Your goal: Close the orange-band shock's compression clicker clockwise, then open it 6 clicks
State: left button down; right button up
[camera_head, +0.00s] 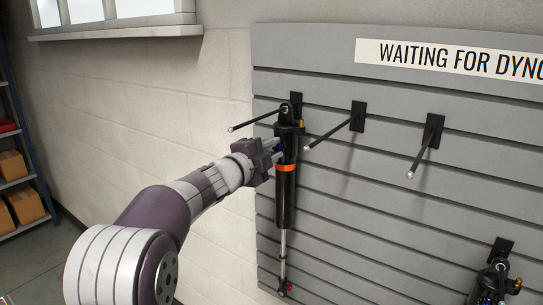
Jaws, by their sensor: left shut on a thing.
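The orange-band shock (286,190) hangs upright from a hook on the grey slat wall, with its orange band (286,167) around the black body and its rod pointing down. My left gripper (276,150) is at the upper body of the shock, just above the orange band, coming from the left. Its fingers are shut on a small blue part (278,157) at the shock's side, probably the compression clicker, which the fingers mostly hide. Any click marks are too small to read. My right gripper is not in view.
Two empty hooks, a near one (357,116) and a farther-right one (434,131), stick out from the panel. Another shock (492,284) hangs at the lower right. A sign (455,58) reads "WAITING FOR DYNO". Shelves with boxes (24,203) stand at far left.

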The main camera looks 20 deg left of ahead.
pick_arm(q)
jog(key=shift+f, duration=0.15)
dwell(0.4)
jog(key=c, duration=0.9)
grip_release()
jog(key=shift+s+a, duration=0.2)
jog(key=shift+s, duration=0.3)
jog(key=b+v, duration=0.2)
jog(key=v, duration=0.9)
jog(key=shift+s+a, duration=0.1)
jog(key=shift+s, duration=0.2)
